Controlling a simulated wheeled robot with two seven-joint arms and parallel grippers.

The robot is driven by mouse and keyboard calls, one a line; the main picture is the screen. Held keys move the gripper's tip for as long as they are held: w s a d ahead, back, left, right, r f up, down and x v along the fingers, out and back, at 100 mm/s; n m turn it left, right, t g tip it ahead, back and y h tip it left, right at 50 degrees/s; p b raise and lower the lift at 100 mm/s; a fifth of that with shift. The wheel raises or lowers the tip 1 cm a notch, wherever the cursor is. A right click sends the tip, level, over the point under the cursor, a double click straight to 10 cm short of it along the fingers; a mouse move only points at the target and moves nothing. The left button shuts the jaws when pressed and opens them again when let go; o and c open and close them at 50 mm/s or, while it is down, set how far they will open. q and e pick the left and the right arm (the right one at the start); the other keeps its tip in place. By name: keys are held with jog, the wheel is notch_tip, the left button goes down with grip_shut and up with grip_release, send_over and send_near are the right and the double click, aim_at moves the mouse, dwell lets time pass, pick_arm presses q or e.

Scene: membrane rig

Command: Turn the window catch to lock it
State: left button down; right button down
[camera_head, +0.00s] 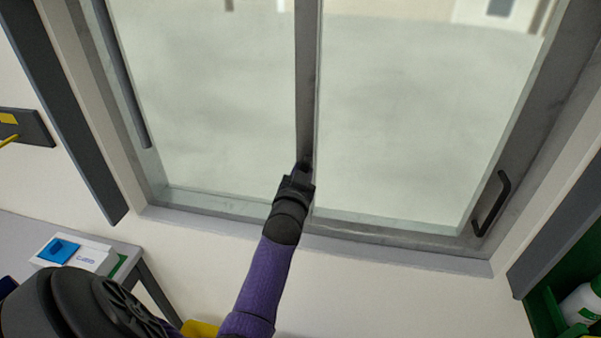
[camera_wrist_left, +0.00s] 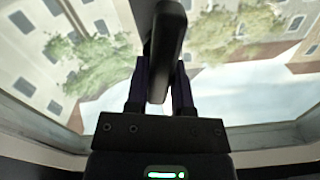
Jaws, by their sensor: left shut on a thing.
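The window (camera_head: 400,130) has two glass panes in a grey frame, with a vertical grey bar (camera_head: 307,80) between them. My left gripper (camera_head: 303,170) is at the lower part of this bar in the head view. In the left wrist view, my left gripper (camera_wrist_left: 160,95) is shut on the dark, elongated window catch (camera_wrist_left: 166,50), which stands between its two fingers. The catch points mostly upward in that view, slightly tilted. In the head view the gripper hides most of the catch. My right gripper is not in view.
A dark pull handle (camera_head: 491,204) is on the right side of the window frame. A small table (camera_head: 30,232) at the lower left holds a white box with a blue item (camera_head: 58,250). A green shelf (camera_head: 545,312) with a white bottle (camera_head: 583,303) is at the lower right.

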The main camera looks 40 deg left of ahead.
pick_arm(q)
jog(key=m, duration=0.3)
jog(key=shift+w+d+m, duration=0.1)
jog(key=shift+m, duration=0.3)
jog(key=m, duration=0.3)
jog(key=shift+d+f+m+b, duration=0.1)
jog(key=shift+m+b, duration=0.2)
jog(key=shift+b, duration=0.05)
jog(key=m, duration=0.4)
jog(key=shift+w+b, duration=0.15)
jog(key=shift+b, duration=0.2)
jog(key=shift+m, duration=1.7)
jog(key=c, duration=0.5)
grip_release()
jog(key=shift+d, duration=0.1)
jog(key=shift+f, duration=0.15)
jog(key=shift+f, duration=0.25)
